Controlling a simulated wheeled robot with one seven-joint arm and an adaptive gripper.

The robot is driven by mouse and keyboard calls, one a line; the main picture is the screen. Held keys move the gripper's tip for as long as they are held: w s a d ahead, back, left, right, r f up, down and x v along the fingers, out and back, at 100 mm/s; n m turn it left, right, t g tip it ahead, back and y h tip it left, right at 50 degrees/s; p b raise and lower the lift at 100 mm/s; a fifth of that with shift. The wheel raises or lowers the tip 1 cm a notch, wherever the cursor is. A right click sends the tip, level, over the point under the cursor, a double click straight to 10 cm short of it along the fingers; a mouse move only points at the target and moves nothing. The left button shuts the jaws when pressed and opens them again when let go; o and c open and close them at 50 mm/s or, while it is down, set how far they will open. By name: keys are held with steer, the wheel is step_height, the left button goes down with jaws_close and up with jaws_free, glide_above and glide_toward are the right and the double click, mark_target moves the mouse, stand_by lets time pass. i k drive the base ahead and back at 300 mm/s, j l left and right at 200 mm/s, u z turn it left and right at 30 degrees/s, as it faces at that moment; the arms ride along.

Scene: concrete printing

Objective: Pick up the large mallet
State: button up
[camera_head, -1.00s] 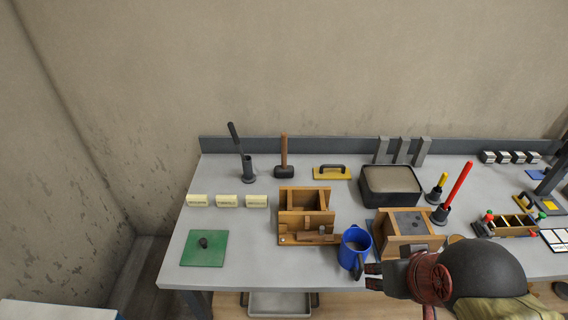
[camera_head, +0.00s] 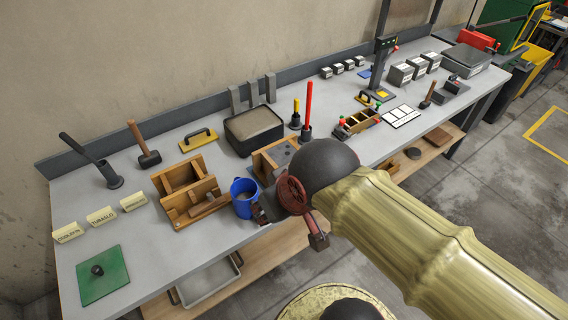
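A large mallet (camera_head: 145,147) with a dark block head and a wooden handle stands head down on the table, near the back left edge. Its handle points up and leans slightly left. A smaller tool (camera_head: 428,96) with a wooden handle and dark head is far to the right on the same table. My gripper (camera_head: 290,227) is over the table's front edge, right of the blue mug and well apart from the large mallet. Its two dark fingers look spread, with nothing visible between them; my arm's rounded joint partly covers it.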

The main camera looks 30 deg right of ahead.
mark_target(149, 159)
steer(key=i+j+z, duration=0.45)
steer(key=j, duration=0.15)
steer(key=i+j+z, duration=0.2)
steer(key=j+z, duration=0.2)
steer(key=j, duration=0.25)
